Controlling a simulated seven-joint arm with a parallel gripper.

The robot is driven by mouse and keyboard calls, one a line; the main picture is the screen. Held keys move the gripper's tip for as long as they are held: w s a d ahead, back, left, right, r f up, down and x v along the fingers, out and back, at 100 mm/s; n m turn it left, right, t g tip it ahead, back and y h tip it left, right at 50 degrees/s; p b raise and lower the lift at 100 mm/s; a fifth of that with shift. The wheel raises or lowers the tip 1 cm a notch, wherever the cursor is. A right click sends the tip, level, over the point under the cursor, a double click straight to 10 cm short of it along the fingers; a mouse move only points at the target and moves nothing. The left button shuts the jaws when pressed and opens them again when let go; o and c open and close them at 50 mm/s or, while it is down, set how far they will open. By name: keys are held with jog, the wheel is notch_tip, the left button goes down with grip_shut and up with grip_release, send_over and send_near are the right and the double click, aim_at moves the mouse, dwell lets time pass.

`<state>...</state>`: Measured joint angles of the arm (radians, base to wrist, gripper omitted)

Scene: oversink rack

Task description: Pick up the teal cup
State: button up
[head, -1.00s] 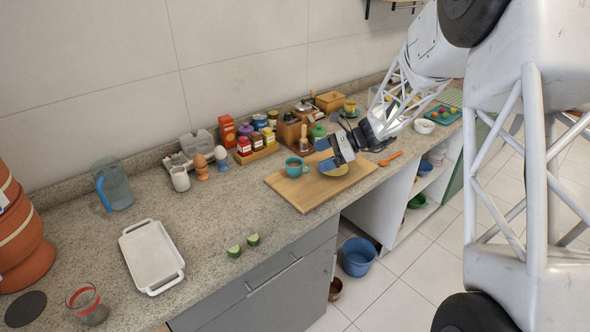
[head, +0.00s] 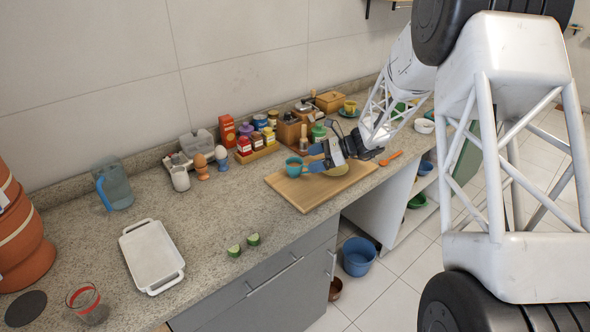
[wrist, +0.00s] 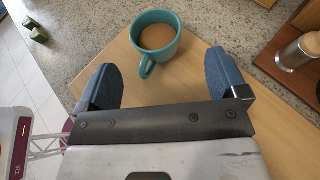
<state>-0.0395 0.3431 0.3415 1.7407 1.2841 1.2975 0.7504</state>
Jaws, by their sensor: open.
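The teal cup (head: 294,167) stands upright on the left part of the wooden cutting board (head: 290,188). In the wrist view the teal cup (wrist: 157,40) holds a light brown liquid, and its handle points down toward my gripper. My gripper (head: 309,157) is open and empty, just to the right of the cup in the head view. In the wrist view its two blue fingers (wrist: 162,78) sit apart, with the cup just beyond their tips and the handle near the gap between them.
Spice jars (head: 259,122) and a wooden grinder (head: 288,130) stand behind. A white tray (head: 151,256) and two green pieces (head: 244,244) lie left. The counter left of the board is mostly clear.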

aim_at(297, 164)
jog(key=shift+a+f, duration=0.2)
jog(key=shift+a, duration=0.25)
jog(key=shift+s+x, duration=0.2)
jog(key=shift+x, duration=2.45)
jog(key=c, duration=1)
jog(key=shift+r, duration=0.15)
